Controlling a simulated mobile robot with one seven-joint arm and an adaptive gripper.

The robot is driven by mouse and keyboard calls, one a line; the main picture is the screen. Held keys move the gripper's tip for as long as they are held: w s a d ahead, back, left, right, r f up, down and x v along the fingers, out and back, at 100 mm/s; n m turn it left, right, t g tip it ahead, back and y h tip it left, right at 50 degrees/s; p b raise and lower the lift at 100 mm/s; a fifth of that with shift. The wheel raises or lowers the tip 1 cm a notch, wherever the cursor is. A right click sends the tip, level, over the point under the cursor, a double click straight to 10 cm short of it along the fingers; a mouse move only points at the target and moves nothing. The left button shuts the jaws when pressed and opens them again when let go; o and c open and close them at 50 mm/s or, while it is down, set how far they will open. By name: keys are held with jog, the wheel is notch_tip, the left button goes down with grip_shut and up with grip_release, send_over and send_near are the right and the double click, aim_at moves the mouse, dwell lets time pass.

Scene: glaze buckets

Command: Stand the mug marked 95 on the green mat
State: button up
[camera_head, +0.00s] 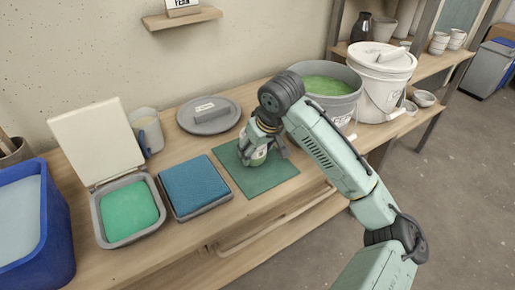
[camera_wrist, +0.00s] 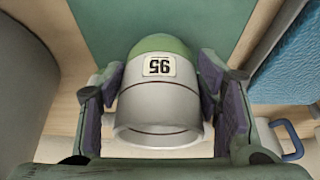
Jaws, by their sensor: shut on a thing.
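The mug marked 95 (camera_wrist: 158,100) is white-grey with a green end and a label reading 95, which appears upside down in the wrist view. My gripper (camera_wrist: 160,95) is shut on it, with one finger on each side of its wall. In the head view my gripper (camera_head: 262,150) is over the green mat (camera_head: 272,184), and a small part of the mug (camera_head: 258,158) shows below the fingers. The green mat also fills the upper middle of the wrist view (camera_wrist: 150,18). I cannot tell whether the mug touches the mat.
A blue sponge tray (camera_head: 194,186) and a lidded tray with green contents (camera_head: 130,210) stand left of the mat. A grey disc (camera_head: 209,118) lies behind. A bucket of green glaze (camera_head: 328,88) and a white bucket (camera_head: 380,78) stand right. The mat's front is clear.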

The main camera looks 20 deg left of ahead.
jog(key=shift+f, duration=0.1)
jog(key=o, duration=1.4)
